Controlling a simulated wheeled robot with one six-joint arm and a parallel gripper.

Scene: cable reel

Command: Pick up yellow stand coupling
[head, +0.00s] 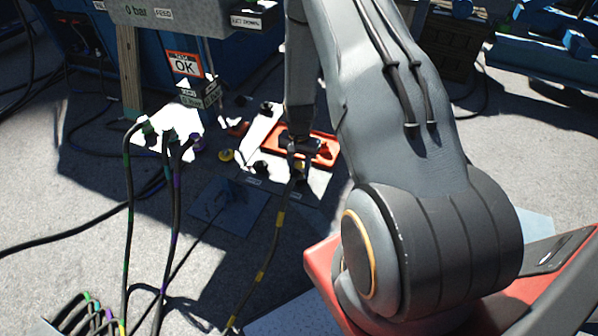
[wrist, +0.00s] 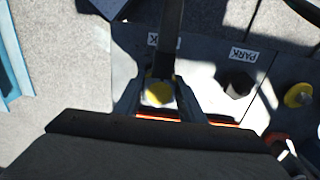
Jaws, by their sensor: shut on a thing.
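The yellow stand coupling (wrist: 159,92) shows in the wrist view as a yellow-banded end on a dark hose. My gripper (wrist: 160,100) is shut on it, with one finger on each side. In the head view my gripper (head: 298,165) is low over the grey plate, in front of the red tray. The coupling (head: 299,168) is small and mostly hidden by the fingers there. Its yellow-marked hose (head: 272,250) hangs from it toward the bottom of the picture. I cannot tell whether the coupling touches the plate below.
A red tray (head: 270,155) lies just behind my gripper. A yellow cap (head: 226,155) and a dark knob (wrist: 238,84) by the PARK label stand nearby. Green- and purple-marked hoses (head: 128,210) hang at left. A blue cabinet (head: 95,60) stands at the back.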

